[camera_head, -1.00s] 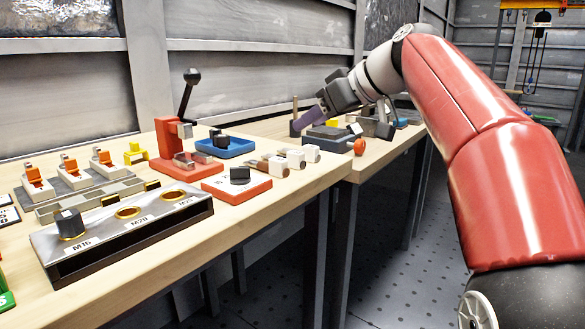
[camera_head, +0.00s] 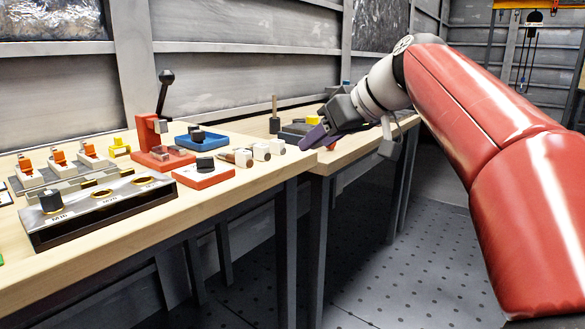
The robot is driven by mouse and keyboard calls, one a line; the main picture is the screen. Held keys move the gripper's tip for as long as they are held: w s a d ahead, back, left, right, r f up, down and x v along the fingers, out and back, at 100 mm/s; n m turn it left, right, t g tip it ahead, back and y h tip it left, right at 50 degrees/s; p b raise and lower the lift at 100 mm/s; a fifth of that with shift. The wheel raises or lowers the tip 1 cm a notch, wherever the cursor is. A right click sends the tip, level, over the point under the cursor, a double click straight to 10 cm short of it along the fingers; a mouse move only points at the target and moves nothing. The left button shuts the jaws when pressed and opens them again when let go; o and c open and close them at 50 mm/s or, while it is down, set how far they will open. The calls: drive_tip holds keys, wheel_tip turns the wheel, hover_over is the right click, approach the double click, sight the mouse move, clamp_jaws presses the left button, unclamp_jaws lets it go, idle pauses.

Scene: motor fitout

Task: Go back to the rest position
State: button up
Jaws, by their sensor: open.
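My gripper (camera_head: 314,137) is at the end of my red arm, in the middle of the view. It hangs close to where the two wooden workbenches meet, by the front edge of the farther bench. Its jaws are open, and I see nothing held between them. My wrist and gripper hide part of the farther bench and some of the things on it.
The near workbench (camera_head: 146,241) carries a hole block (camera_head: 126,205), a red lever press (camera_head: 163,160), a blue tray (camera_head: 213,145), a red block (camera_head: 203,178) and several small cylinders. The farther bench (camera_head: 345,155) has a grey block and an upright post (camera_head: 274,115). The floor (camera_head: 370,270) is clear.

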drive_tip(key=s+d+f+m+h+p, duration=0.1)
drive_tip(key=s+d+f+m+h, duration=0.1)
drive_tip(key=s+f, duration=0.6)
drive_tip(key=s+d+f+m+h, duration=0.3)
drive_tip(key=s+d+f, duration=0.1)
drive_tip(key=s+f, duration=0.5)
drive_tip(key=s+d+f+m+g+h+p, duration=0.1)
drive_tip(key=s+d+f+m+h, duration=0.1)
drive_tip(key=s+f, duration=0.6)
drive_tip(key=shift+s+d+f+m+p, duration=0.15)
drive_tip(key=shift+d+f+m+p, duration=0.15)
drive_tip(key=shift+d+f+m, duration=0.55)
drive_tip(key=shift+d+r, duration=0.15)
drive_tip(key=shift+r, duration=0.15)
